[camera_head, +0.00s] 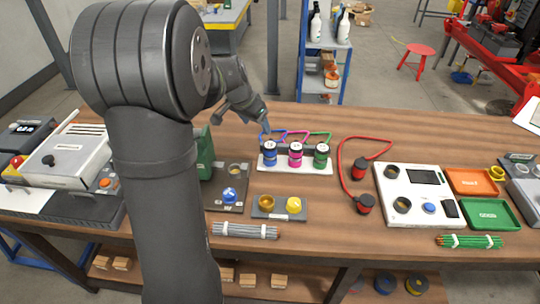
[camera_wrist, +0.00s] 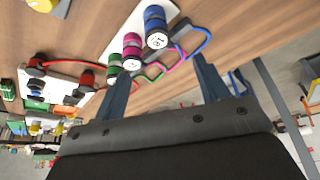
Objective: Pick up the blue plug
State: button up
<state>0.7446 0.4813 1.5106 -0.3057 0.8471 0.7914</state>
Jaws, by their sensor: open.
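The blue plug (camera_head: 270,160) stands upright at the left end of a row of three on a white rack (camera_head: 305,170), beside a pink plug (camera_head: 295,156) and a green plug (camera_head: 321,156). A blue cable runs from its back. In the wrist view the blue plug (camera_wrist: 155,27) lies beyond my fingertips, nearest the right finger among the three. My gripper (camera_head: 258,125) is behind and above the blue plug in the head view. In the wrist view my gripper (camera_wrist: 167,68) is open, with nothing held between its fingers.
A white panel (camera_head: 418,198) and orange and green trays stand farther right. A plate with a yellow cap (camera_head: 294,205) is in front.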

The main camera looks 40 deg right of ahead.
aim_at(269, 145)
jog(key=x, duration=1)
jog(key=shift+s+d+f, duration=0.1)
jog(key=shift+d+f, duration=0.05)
jog(key=shift+f, duration=0.05)
jog(key=shift+s+d+x, duration=0.1)
jog(key=shift+x, duration=1.25)
jog(key=shift+s+d+x, duration=0.15)
jog(key=shift+x, duration=1.15)
jog(key=shift+r, duration=0.1)
jog(key=c, duration=1.2)
jog(key=shift+r, duration=0.15)
